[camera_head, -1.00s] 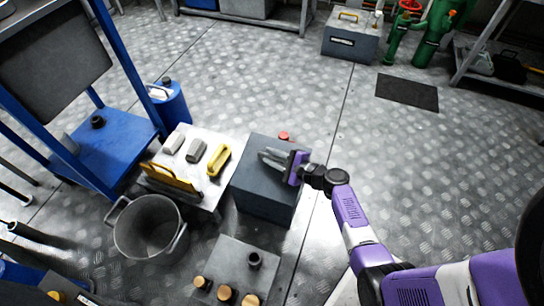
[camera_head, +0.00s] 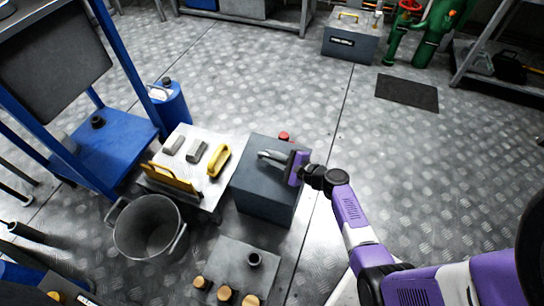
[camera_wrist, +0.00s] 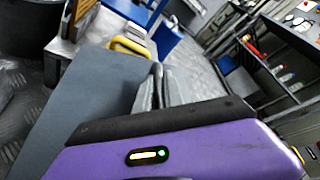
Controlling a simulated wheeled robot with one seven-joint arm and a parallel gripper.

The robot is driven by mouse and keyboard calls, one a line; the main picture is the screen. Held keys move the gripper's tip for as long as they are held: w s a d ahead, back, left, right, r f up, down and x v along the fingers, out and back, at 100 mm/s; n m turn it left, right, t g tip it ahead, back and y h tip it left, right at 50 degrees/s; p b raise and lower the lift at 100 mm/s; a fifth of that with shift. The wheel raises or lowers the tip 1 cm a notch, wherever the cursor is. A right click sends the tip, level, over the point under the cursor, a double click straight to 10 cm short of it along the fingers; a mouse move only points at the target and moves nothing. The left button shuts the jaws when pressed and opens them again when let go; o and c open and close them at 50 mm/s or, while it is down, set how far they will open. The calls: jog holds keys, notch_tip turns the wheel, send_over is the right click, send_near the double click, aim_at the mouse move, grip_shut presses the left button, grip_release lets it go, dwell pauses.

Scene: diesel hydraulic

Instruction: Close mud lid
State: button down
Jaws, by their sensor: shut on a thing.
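The dark blue-grey box (camera_head: 258,198) stands on the floor near the middle of the head view, and its flat top, which I take as the mud lid (camera_head: 252,176), lies level over it. The same flat top (camera_wrist: 85,100) fills the left middle of the wrist view. My gripper (camera_head: 264,156) is over the far right part of this top, its grey fingers close together and pointing left. In the wrist view the fingers (camera_wrist: 160,88) lie at the top's right edge. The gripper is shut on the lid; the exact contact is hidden.
A white table (camera_head: 205,193) with grey blocks and a yellow-handled tool (camera_head: 219,160) stands directly left of the box. A metal bucket (camera_head: 150,232) is at the lower left. A red knob (camera_head: 284,136) shows behind the box.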

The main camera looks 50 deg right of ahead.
jog(key=shift+f, duration=0.1)
dwell(0.5)
jog(key=shift+w+d+f+m, duration=0.1)
jog(key=shift+d+f+m, duration=0.25)
jog(key=shift+f, duration=0.15)
jog(key=shift+w+d+f+m, duration=0.1)
jog(key=shift+d+f+m, duration=0.1)
jog(key=shift+f+m, duration=0.25)
jog(key=shift+d+f+m+g+y, duration=0.2)
jog(key=shift+f+m+g+y, duration=0.1)
jog(key=shift+f+g+y, duration=0.3)
jog(key=shift+f, duration=0.1)
jog(key=c, duration=1.5)
grip_release()
jog(key=shift+c, duration=0.2)
jog(key=shift+o, duration=0.4)
